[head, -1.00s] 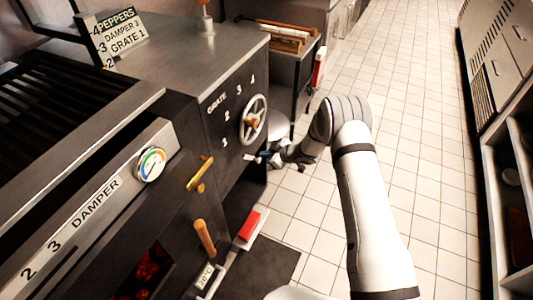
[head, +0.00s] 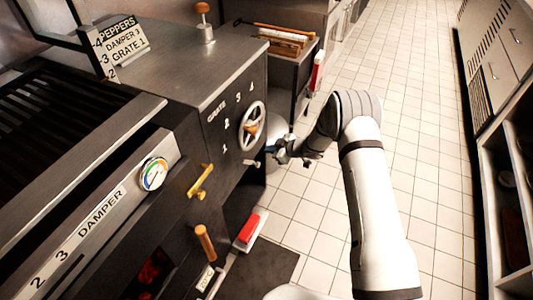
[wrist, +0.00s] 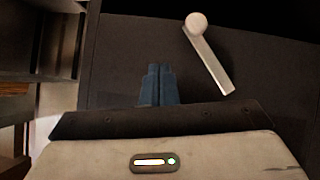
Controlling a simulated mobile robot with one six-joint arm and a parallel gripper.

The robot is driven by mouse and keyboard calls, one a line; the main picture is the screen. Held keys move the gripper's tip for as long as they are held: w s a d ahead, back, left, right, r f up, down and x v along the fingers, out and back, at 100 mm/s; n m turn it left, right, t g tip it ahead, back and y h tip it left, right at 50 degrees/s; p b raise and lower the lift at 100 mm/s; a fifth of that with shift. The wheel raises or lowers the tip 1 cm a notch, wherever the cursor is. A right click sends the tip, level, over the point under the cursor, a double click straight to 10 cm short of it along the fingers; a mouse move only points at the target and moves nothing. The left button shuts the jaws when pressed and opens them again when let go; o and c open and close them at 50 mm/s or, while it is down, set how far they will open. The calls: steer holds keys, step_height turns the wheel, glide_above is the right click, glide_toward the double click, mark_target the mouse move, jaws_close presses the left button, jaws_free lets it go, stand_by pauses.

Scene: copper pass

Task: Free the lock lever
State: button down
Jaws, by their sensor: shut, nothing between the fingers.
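The lock lever (wrist: 210,58) is a pale metal bar with a round white knob at its upper end. In the wrist view it slants down to the right across a dark panel. In the head view it is a small light bar (head: 252,162) on the grill's front, below the handwheel. My gripper (wrist: 155,68) has its blue fingers shut together and empty, to the left of the lever with a visible gap in the wrist view. In the head view my gripper (head: 270,152) is just right of the lever; its fingertips are small there.
The grate handwheel (head: 251,125) is just above my gripper. A brass handle (head: 201,181) and a wooden handle (head: 205,242) stick out of the front. A sign (head: 122,40) reads peppers, damper 3, grate 1. Tiled floor (head: 420,140) is open to the right.

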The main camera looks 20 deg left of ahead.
steer(key=d+r, duration=0.4)
steer(key=d, duration=0.3)
steer(key=shift+w+d+r+p, duration=0.2)
steer(key=shift+w+p, duration=0.15)
steer(key=shift+p, duration=0.05)
steer(key=w+d+r+m+t+h+p, duration=0.25)
steer(key=d+r, duration=0.25)
steer(key=r, duration=0.4)
steer(key=w+d+r+m+t+h+p, duration=0.1)
steer(key=w+d+r+m+t+h, duration=0.15)
steer(key=d+r, duration=0.45)
steer(key=s+d+r+m+h+p, duration=0.1)
steer(key=s+d+r+m+h, duration=0.15)
steer(key=s+d+r, duration=0.4)
steer(key=s+d+r+m+h+p, duration=0.1)
steer(key=d+r+m+h+p, duration=0.2)
steer(key=r, duration=0.7)
steer(key=s+d+r+m+g+h+p, duration=0.15)
steer(key=s+d+r, duration=0.25)
steer(key=s, duration=0.4)
steer(key=s+d+r+m+g+p, duration=0.15)
steer(key=s+d+r, duration=0.25)
steer(key=s, duration=0.4)
steer(key=s+a+r+m+g+y+p, duration=0.1)
steer(key=s+m, duration=0.3)
steer(key=s, duration=1.4)
steer(key=shift+a+r+g, duration=0.2)
steer(key=shift+r+g, duration=0.3)
steer(key=shift+g, duration=0.3)
